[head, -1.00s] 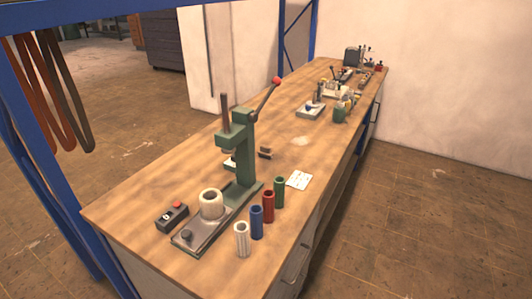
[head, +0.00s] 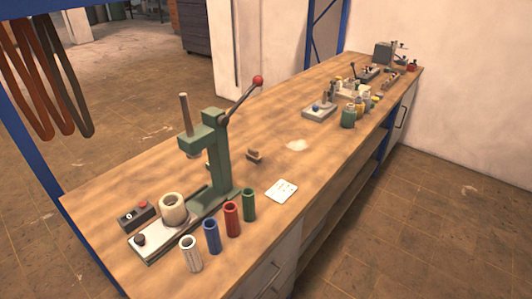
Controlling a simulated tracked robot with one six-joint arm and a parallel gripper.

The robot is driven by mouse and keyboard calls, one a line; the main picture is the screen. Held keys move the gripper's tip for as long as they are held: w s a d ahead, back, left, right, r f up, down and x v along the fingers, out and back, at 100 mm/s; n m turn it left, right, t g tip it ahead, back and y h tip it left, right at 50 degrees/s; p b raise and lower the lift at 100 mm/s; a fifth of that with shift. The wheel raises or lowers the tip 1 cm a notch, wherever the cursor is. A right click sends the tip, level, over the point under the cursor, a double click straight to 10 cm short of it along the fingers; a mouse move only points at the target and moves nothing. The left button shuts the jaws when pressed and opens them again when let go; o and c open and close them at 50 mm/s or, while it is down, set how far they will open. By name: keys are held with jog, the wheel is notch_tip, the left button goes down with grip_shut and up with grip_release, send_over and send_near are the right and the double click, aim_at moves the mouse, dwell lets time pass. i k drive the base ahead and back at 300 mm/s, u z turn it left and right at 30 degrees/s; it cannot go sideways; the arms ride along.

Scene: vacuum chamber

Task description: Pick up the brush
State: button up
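A small brown, dark-edged object (head: 254,155) lies on the wooden workbench (head: 180,135), just right of the green press column. It may be the brush, but it is too small to tell for sure. No other thing shows clearly as a brush. My gripper and arm are not in view.
A green lever press (head: 218,160) stands on the near half, with a cream ring (head: 173,208) on its base. White, blue, red (head: 232,219) and green tubes line up beside it. A white card (head: 282,191) lies near the front edge. Jars and tools (head: 348,115) crowd the far end.

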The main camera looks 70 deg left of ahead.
aim_at(252, 155)
jog(key=z, duration=0.05)
jog(key=i, duration=2.15)
jog(key=u, duration=3.35)
